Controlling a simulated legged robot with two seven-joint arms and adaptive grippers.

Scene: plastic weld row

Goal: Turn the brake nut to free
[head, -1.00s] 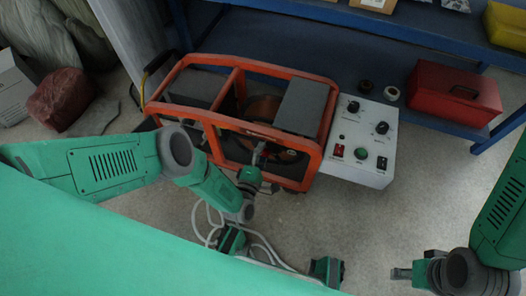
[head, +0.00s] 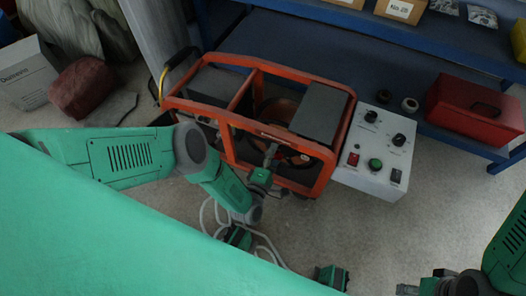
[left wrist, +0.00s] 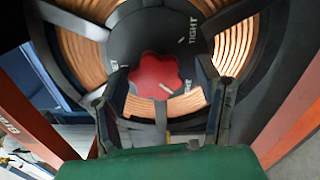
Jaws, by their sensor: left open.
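The brake nut is a red lobed knob (left wrist: 155,75) in the left wrist view. It sits on the dark hub (left wrist: 135,38) of a spool of copper-coloured wire. A white mark on the knob points to the lower right. TIGHT is lettered on the hub at the upper right; other lettering is partly hidden. My left gripper (left wrist: 161,90) is open, its fingers on either side of the knob with gaps. In the head view it (head: 270,158) reaches into the orange frame and hides the knob. My right gripper (head: 418,288) is at the bottom right, partly cut off, its jaws unclear.
The orange tube frame (head: 228,152) surrounds the spool closely. A white control box (head: 373,150) with knobs and buttons adjoins it. Pale cables (head: 262,242) lie on the floor below. A blue bench (head: 300,38) with a red toolbox (head: 473,105) stands behind.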

